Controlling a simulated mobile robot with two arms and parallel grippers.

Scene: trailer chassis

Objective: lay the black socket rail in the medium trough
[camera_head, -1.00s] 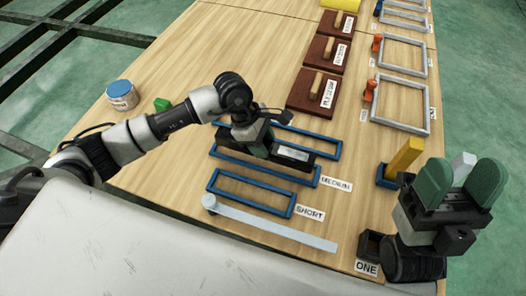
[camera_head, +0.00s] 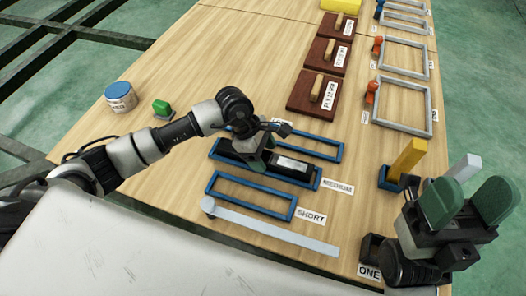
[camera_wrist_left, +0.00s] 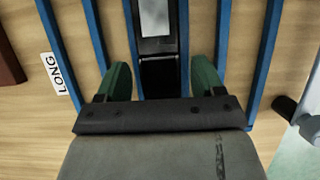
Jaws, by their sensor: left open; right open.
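The black socket rail (camera_head: 292,165) with a silver plate lies inside the blue medium trough (camera_head: 317,183), beside the MEDIUM label. In the left wrist view the rail (camera_wrist_left: 159,72) runs lengthwise between the trough's two blue sides (camera_wrist_left: 184,50). My left gripper (camera_head: 254,162) is low over the trough. Its green fingers (camera_wrist_left: 161,82) stand apart, one on each side of the trough, clear of the rail. The part of the rail under the gripper body is hidden. My right gripper (camera_head: 467,205) is open and empty at the right, fingers upward.
The blue short trough (camera_head: 250,206) lies in front and the long trough (camera_head: 330,149) behind. A pale bar (camera_head: 275,234) lies near the front edge. A yellow block in a blue holder (camera_head: 407,160) stands near my right gripper. A jar (camera_head: 121,97) and green block stand left.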

